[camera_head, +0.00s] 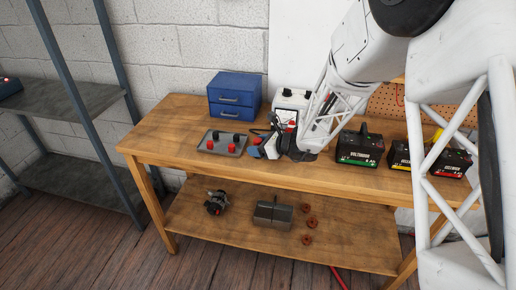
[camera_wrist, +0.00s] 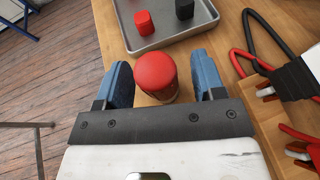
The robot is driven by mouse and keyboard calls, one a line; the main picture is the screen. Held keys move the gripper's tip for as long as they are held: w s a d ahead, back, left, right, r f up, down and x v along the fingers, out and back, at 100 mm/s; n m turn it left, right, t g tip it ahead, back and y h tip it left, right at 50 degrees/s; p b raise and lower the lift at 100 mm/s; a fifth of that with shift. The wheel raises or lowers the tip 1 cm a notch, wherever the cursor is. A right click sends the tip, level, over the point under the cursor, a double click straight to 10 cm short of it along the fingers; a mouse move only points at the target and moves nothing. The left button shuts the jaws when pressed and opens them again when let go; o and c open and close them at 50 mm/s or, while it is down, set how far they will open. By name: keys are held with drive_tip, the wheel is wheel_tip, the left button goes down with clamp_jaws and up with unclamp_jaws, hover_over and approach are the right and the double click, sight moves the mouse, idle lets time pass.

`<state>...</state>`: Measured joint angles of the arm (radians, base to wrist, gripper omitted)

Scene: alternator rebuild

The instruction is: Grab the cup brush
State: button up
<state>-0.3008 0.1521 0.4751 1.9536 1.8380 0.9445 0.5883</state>
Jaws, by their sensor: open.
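A round piece with a red domed top and a brown lower part, which looks like the cup brush (camera_wrist: 155,72), stands upright on the wooden bench. In the wrist view it sits between the two blue fingers of my gripper (camera_wrist: 160,70), with a gap on each side. The fingers are open and do not appear to touch it. In the head view my gripper (camera_head: 263,147) is low over the bench, just right of the tray, and the red top (camera_head: 257,141) shows beside the blue fingers. The lower part is partly hidden there.
A grey tray (camera_head: 209,151) with red and black pieces lies close by. A blue drawer box (camera_head: 234,96) and a white device (camera_head: 291,99) with cables stand behind. Batteries (camera_head: 360,150) stand right. The bench's front left is clear.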

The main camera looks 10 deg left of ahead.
sight(258, 140)
drive_tip(key=shift+a, duration=0.1)
idle(0.5)
drive_tip(key=c, duration=1)
drive_tip(key=shift+r, duration=0.15)
drive_tip(key=shift+r, duration=0.9)
drive_tip(key=shift+s+r, duration=0.3)
drive_tip(key=shift+r, duration=0.5)
drive_tip(key=s+d, duration=0.2)
drive_tip(key=s, duration=0.2)
drive_tip(key=s+d+r, duration=0.1)
drive_tip(key=s+d, duration=0.2)
drive_tip(key=s, duration=0.2)
drive_tip(key=s+d, duration=0.2)
drive_tip(key=s, duration=0.2)
drive_tip(key=shift+s+d+r, duration=0.15)
drive_tip(key=shift+s, duration=0.15)
